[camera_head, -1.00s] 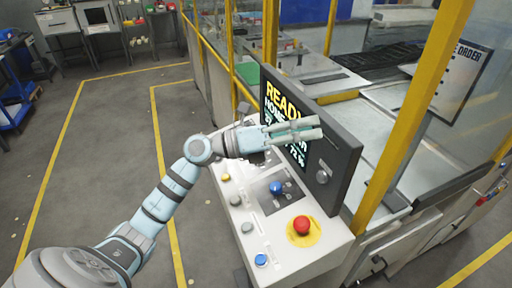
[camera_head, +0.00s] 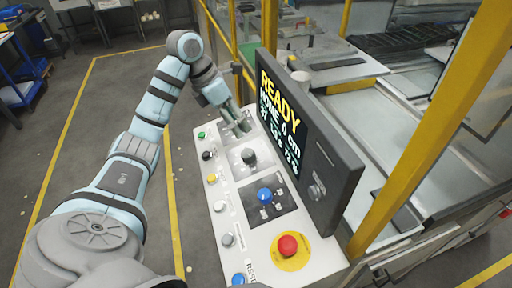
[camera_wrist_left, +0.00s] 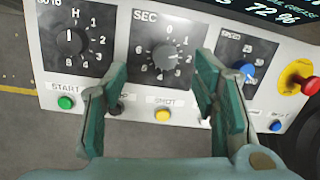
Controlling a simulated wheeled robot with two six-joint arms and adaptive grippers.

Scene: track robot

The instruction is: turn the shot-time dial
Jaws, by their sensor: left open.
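The dial marked SEC (camera_wrist_left: 165,55) is a round dark grey knob on a dark square plate with a number scale. In the head view this dial (camera_head: 249,157) sits in the middle of the sloped console (camera_head: 215,187). My left gripper (camera_head: 240,122) is above the console's far part, just beyond the SEC dial, pointing down. In the left wrist view its two green fingers (camera_wrist_left: 162,82) are open and empty, one on each side of the SEC dial's plate. They do not appear to touch the dial. My right gripper is not in view.
A second dial marked H (camera_wrist_left: 70,40) and a blue knob (camera_head: 265,195) flank the SEC dial. A red mushroom button (camera_head: 288,245) is at the near end. Several small buttons line the left edge. The READY screen (camera_head: 310,140) stands upright along the right side.

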